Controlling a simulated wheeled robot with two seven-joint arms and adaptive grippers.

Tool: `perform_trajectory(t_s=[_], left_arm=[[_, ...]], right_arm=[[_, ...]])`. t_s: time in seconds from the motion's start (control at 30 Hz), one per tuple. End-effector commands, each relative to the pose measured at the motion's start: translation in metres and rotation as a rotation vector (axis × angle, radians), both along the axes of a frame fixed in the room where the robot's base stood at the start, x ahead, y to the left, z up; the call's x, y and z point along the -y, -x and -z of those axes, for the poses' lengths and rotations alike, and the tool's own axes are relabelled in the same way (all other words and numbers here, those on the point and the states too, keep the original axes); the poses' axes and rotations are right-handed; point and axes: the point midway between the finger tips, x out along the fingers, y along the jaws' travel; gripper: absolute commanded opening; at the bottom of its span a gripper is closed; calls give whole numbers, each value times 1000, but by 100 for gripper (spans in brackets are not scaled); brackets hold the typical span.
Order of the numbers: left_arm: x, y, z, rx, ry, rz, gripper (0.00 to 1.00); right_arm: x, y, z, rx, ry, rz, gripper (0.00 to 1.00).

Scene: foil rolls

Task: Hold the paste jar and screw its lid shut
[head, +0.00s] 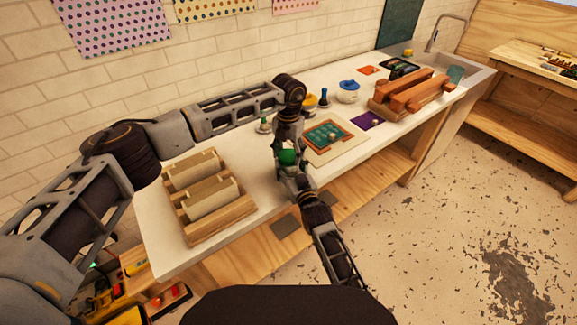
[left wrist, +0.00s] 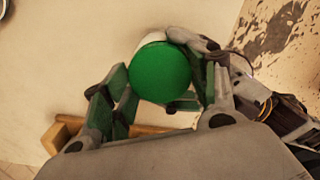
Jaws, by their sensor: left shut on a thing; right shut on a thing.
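The green round lid (left wrist: 160,73) sits on the white paste jar (left wrist: 153,38), whose body shows only as a pale edge behind it in the left wrist view. In the head view the lid (head: 287,157) is a small green spot between my two hands. My left gripper (head: 286,148) comes down from above and is shut on the lid, with its fingers (left wrist: 165,88) on either side. My right gripper (head: 290,178) comes up from the front and is shut on the jar. The hands hide most of the jar, so how tightly the lid sits cannot be told.
A wooden rack with foil rolls (head: 208,196) stands left on the white counter (head: 165,255). To the right are a wood-framed board (head: 330,136), a blue-lidded pot (head: 348,92), a purple mat (head: 367,121) and a brown wooden rack (head: 412,96).

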Motion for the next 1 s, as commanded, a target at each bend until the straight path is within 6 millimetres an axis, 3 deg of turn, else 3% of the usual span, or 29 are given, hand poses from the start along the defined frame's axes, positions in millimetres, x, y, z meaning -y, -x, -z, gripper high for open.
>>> perform_trajectory(t_s=[1.0], left_arm=[[-1,-1,0,5,-2,841,30]], right_arm=[[-1,1,1,-1,0,-1,0]])
